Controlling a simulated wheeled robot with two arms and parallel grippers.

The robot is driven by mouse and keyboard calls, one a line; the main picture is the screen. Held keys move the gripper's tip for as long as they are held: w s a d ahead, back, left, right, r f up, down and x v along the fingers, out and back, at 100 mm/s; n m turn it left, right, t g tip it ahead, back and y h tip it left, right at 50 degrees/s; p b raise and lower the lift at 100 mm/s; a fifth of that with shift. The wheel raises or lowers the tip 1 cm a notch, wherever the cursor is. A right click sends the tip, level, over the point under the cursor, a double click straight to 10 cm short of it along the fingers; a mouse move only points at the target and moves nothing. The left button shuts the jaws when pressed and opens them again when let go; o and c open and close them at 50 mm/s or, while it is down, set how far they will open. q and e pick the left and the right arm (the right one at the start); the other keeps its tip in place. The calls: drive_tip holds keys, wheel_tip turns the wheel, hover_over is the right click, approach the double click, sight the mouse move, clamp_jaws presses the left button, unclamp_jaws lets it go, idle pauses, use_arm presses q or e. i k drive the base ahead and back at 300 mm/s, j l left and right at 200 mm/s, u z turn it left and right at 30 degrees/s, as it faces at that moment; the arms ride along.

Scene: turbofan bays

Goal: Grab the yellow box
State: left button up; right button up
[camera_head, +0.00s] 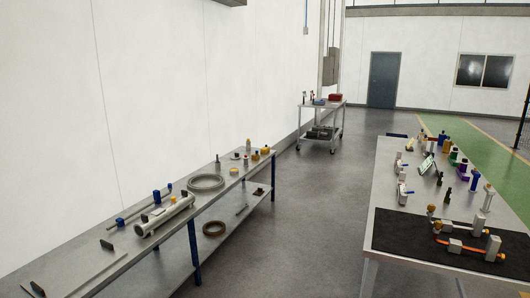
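A small yellow block-like item (445,141) stands near the far end of the right-hand table, among other small coloured items. Another small yellow item (265,150) sits at the far end of the left-hand bench. Both are too small and distant to tell for sure which is a box. Neither of my grippers shows in the head view.
The long left bench (75,272) runs along the white wall and holds pipes, rings and small parts. The right table (384,180) bears a black mat (400,235) with fittings. A wheeled cart (325,105) stands at the back. The grey floor between is clear.

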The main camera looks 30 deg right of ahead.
sight(264, 150)
drive_tip(key=i+l+z, duration=0.3)
drive_tip(key=i, duration=0.35)
drive_tip(key=i+l+z, duration=0.25)
drive_tip(key=i, duration=0.45)
drive_tip(key=i+z, duration=0.3)
drive_tip(key=i, duration=0.35)
drive_tip(key=i+j+z, duration=0.25)
drive_tip(key=i, duration=0.45)
drive_tip(key=i+j+z, duration=0.3)
drive_tip(key=i, duration=0.35)
drive_tip(key=i+z, duration=0.4)
drive_tip(key=i, duration=2)
drive_tip(key=i+u, duration=0.15)
drive_tip(key=i, duration=0.4)
drive_tip(key=i+l+u, duration=0.1)
drive_tip(key=i, duration=0.4)
